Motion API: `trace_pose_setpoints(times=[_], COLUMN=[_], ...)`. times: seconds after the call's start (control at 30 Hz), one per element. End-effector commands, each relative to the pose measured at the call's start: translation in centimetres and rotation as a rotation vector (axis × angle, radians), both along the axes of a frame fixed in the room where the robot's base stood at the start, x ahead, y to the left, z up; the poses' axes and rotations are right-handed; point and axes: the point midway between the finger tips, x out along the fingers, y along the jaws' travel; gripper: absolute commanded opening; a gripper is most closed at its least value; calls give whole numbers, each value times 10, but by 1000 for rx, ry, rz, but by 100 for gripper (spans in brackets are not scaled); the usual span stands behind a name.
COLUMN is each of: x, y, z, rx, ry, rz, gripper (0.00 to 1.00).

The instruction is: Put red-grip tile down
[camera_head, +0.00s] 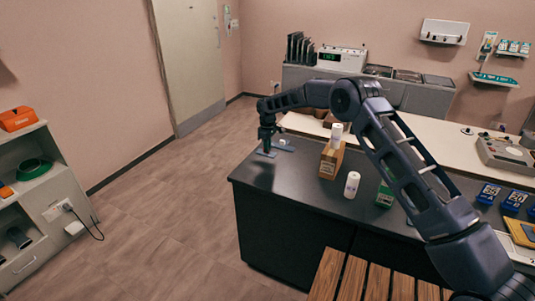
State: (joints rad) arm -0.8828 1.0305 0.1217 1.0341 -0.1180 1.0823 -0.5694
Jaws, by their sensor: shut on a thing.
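My gripper (267,147) points down over the far left corner of the dark counter (300,187). It is shut on a small flat bluish tile (264,154), which lies at or just above the counter top; I cannot tell whether it touches. The tile's grip is hidden by the fingers, so its red colour does not show. Another flat bluish piece (286,148) with a light knob-like part lies just to the right of my gripper.
A brown box (331,161) and a white cylinder (352,185) stand right of my gripper. A green box (385,194) stands further right, near my arm. Blue boxes (488,193) sit at the far right. The counter's front left part is clear.

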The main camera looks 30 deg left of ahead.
Motion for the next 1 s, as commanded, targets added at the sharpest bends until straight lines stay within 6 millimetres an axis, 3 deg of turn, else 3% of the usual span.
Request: trace_pose_setpoints(times=[0.3, 0.67, 0.7, 0.8, 1.0], x=[0, 0, 0, 0, 0], y=[0, 0, 0, 0, 0], z=[-38, -41, -41, -41, -41], rx=[-1, 0, 0, 0, 0], ry=[0, 0, 0, 0, 0], rz=[0, 0, 0, 0, 0], gripper=[0, 0, 15, 35, 35])
